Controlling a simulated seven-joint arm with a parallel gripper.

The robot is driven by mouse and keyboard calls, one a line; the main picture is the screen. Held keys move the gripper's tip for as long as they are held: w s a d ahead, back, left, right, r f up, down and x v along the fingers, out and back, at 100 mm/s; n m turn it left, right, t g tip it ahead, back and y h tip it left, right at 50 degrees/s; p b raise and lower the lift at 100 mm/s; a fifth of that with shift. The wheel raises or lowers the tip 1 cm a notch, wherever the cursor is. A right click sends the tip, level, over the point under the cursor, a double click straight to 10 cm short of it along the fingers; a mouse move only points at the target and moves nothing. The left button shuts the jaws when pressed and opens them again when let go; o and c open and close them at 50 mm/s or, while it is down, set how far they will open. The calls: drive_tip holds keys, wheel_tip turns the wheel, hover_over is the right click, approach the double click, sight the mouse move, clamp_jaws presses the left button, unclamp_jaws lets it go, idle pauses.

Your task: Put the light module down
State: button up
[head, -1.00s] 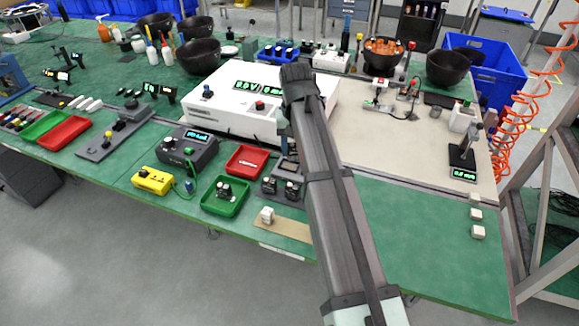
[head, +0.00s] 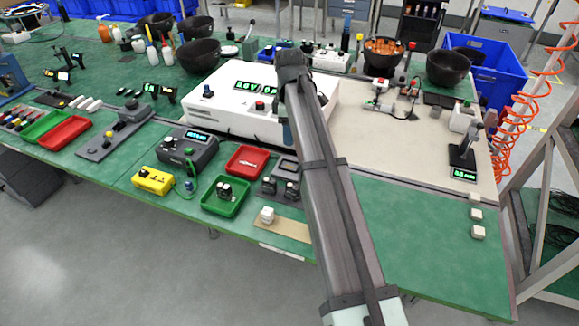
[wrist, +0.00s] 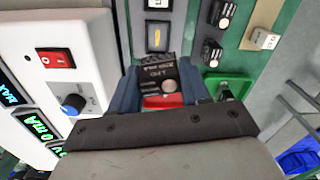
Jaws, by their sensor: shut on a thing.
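The light module (wrist: 160,78) is a small black block with white lettering and a round pale lens. In the wrist view it sits between the blue fingers of my gripper (wrist: 160,92), which is shut on it. The red tray (wrist: 172,101) shows just below the module; whether they touch I cannot tell. In the head view a blue finger of my gripper (head: 287,132) shows by the front of the white power supply (head: 225,112). My arm hides the module there. The red tray (head: 232,168) lies to the lower left of the finger.
A grey fixture (head: 287,166) with dark windows and knobbed modules stands right of the red tray. A green tray (head: 208,207) with black modules is in front. A white block (head: 267,215) sits on a tan strip. A grey meter (head: 200,155) and yellow box (head: 152,180) are at left.

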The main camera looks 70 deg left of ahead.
drive_tip(key=n, duration=0.4)
drive_tip(key=shift+a, duration=0.2)
drive_tip(key=n, duration=1.1)
drive_tip(key=shift+f, duration=4.95)
drive_tip(key=shift+f, duration=0.1)
drive_tip(key=o, duration=1.1)
drive_tip(key=shift+c, duration=0.2)
